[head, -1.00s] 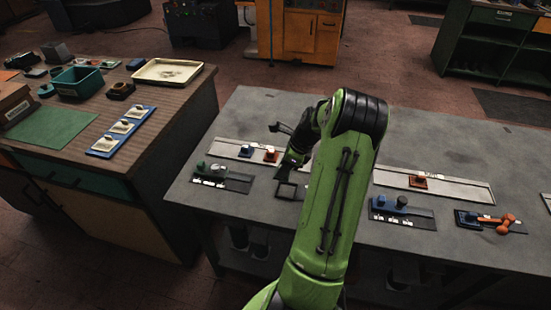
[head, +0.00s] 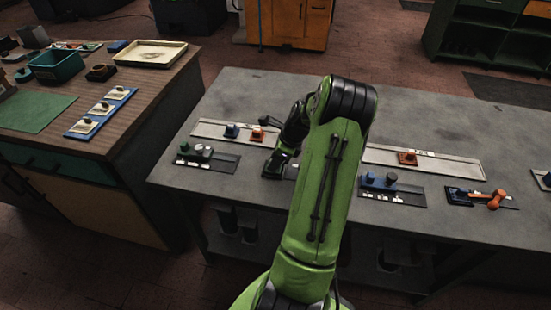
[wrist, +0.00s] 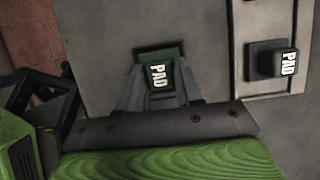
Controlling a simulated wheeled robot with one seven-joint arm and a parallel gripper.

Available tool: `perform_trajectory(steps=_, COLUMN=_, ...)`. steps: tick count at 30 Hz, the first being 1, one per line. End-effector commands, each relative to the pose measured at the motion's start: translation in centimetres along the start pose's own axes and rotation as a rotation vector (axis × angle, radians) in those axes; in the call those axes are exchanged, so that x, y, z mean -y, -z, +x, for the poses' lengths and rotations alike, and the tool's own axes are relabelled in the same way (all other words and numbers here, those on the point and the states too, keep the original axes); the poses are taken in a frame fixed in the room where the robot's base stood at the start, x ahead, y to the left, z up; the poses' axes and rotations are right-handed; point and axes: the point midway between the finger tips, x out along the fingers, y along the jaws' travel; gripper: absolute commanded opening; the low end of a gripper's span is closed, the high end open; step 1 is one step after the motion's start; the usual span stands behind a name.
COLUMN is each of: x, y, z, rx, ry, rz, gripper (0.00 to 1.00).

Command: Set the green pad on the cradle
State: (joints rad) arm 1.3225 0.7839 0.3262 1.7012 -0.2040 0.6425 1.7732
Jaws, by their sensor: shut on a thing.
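The green pad (wrist: 174,58), labelled PAD, is between my gripper's fingers (wrist: 158,88) in the wrist view; the gripper is shut on it. The dark square cradle (wrist: 141,51) shows its rim around the pad's far edge, on the grey bench. The pad overlaps the cradle; I cannot tell whether it rests on the cradle or is just above it. In the head view, my gripper (head: 277,163) is down at the bench top, and it hides the pad and most of the cradle.
A blue block (head: 232,131) and an orange block (head: 257,135) sit on a pale strip behind. Another orange block (head: 408,158) is on the right strip. A left fixture (head: 208,157) and a blue fixture (head: 376,183) flank my arm. The bench's back is clear.

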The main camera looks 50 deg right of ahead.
Motion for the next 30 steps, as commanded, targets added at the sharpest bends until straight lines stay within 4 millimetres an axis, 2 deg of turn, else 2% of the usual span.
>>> perform_trajectory(steps=28, x=0.0, y=0.27, z=0.76, rx=0.0, ry=0.0, rz=-0.001, gripper=0.04)
perform_trajectory(steps=29, x=0.0, y=0.27, z=0.75, rx=0.0, ry=0.0, rz=-0.001, gripper=0.38)
perform_trajectory(steps=30, x=0.0, y=0.27, z=0.75, rx=0.0, ry=0.0, rz=-0.001, gripper=0.44)
